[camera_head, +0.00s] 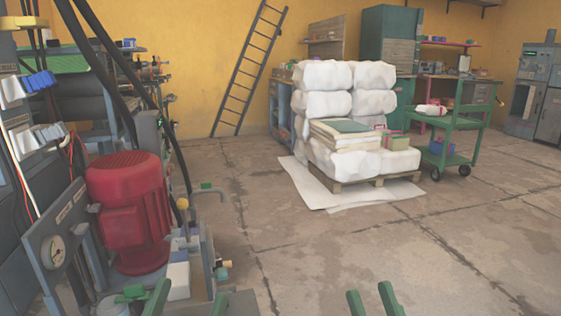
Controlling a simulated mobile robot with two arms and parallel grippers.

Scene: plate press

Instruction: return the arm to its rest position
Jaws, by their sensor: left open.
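My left gripper (188,300) shows at the bottom edge, left of centre, as two green fingers spread apart. It is open, just in front of the machine with the red motor, and I see nothing held in it. My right gripper (372,300) shows at the bottom edge, right of centre, as two green fingertips with bare floor between them. It looks open and empty. Only the finger ends of both grippers are in view; the arms behind them are out of the picture.
A machine with a red motor (128,205) and a pressure gauge (57,251) fills the left side. A pallet (350,184) of white sacks stands mid-room. A green cart (450,121) is right of it, and a ladder (249,70) leans on the wall. The floor (400,250) ahead is clear.

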